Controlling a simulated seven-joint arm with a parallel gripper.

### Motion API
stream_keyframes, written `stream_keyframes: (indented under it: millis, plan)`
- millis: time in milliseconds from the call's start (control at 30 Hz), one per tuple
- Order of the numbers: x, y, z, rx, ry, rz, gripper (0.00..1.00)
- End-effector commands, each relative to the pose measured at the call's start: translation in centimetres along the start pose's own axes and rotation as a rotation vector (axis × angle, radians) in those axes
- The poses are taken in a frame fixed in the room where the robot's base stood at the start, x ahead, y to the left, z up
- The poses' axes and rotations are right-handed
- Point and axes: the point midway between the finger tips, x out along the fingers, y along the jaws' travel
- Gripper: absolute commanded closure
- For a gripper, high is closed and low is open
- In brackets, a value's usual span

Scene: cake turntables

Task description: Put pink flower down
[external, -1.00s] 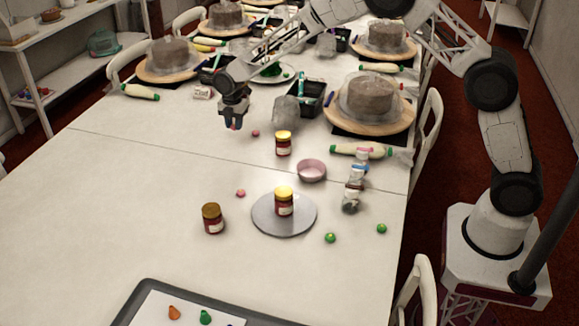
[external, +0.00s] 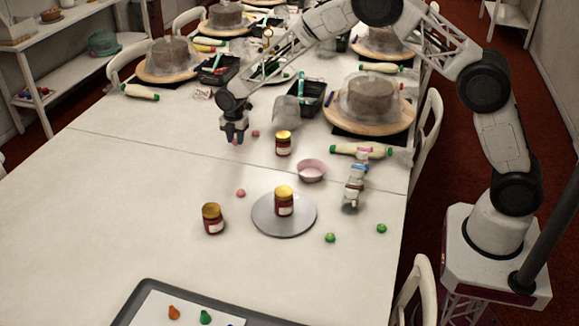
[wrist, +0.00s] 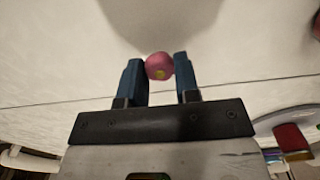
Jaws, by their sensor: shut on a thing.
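Another small pink flower (external: 255,133) lies on the table right of my gripper. A further pink one (external: 241,193) lies left of the grey turntable (external: 284,228).
Red jars with gold lids stand at the back (external: 283,144), at the left (external: 212,218) and on the turntable (external: 284,201). A pink bowl (external: 311,170) and green pieces (external: 330,237) are to the right. A dark tray (external: 150,290) is in front. The table's left side is clear.

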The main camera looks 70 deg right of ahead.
Motion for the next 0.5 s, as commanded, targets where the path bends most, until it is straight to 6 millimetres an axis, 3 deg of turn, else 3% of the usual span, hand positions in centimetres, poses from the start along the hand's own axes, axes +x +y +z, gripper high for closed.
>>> stream_keyframes:
  millis: [167, 500]
  plan:
    - [1.5, 0.0, 0.0, 0.000, 0.000, 0.000, 0.92]
    - [1.6, 0.0, 0.0, 0.000, 0.000, 0.000, 0.92]
